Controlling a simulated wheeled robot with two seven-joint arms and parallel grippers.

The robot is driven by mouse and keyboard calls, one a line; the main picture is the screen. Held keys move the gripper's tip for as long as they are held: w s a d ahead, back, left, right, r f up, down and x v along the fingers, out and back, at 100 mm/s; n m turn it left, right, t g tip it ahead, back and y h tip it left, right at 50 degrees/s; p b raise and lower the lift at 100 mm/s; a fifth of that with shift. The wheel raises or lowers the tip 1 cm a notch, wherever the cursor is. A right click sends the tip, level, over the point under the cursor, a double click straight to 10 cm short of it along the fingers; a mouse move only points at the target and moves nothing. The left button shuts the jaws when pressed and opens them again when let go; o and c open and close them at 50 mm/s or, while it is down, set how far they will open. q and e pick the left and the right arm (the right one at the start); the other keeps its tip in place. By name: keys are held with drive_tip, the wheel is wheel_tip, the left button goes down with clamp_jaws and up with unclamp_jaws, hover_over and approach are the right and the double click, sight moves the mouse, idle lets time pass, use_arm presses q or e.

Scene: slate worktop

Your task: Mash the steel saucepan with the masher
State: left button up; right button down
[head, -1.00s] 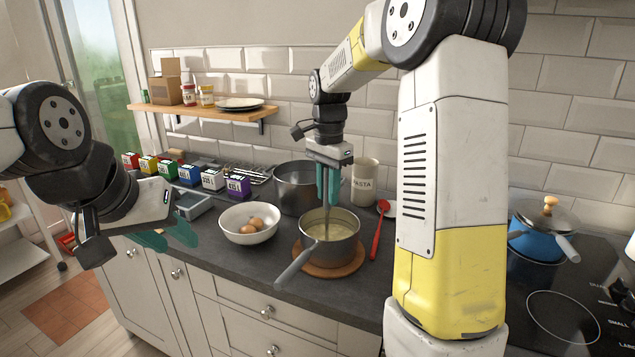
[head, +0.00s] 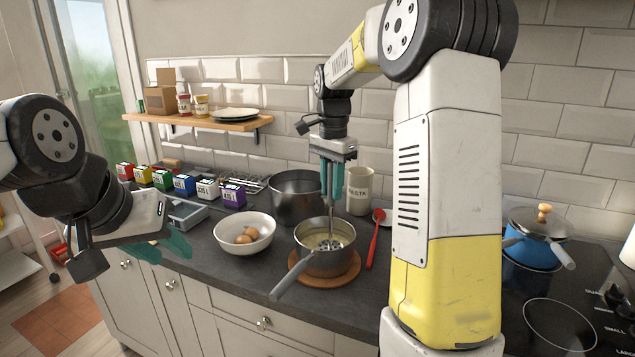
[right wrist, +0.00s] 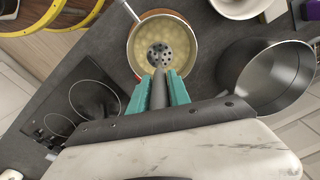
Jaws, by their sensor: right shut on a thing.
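The steel saucepan (head: 325,264) stands on a round wooden board, its handle toward the front left. Pale yellow lumpy contents show in it in the right wrist view (right wrist: 187,42). My right gripper (head: 332,188) is above the pan, shut on the masher's handle. The masher (head: 329,244) hangs upright, its round holed head inside the pan; the head also shows in the right wrist view (right wrist: 160,54). Whether the head touches the contents is unclear. My left gripper (head: 165,247) is open and empty, at the left by the worktop's front edge.
A white bowl with eggs (head: 262,240) is left of the pan, and a large empty pot (head: 292,205) behind it. A red spoon (head: 372,245) and PASTA jar (head: 358,190) are close right and behind. Several small boxes line the back left; a hob is right.

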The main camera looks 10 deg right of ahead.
drive_tip(key=shift+f, duration=1.35)
drive_tip(key=shift+r, duration=2.3)
drive_tip(key=shift+w+a, duration=0.45)
drive_tip(key=shift+a, duration=0.2)
drive_tip(key=shift+w+a, duration=0.25)
drive_tip(key=shift+a, duration=0.2)
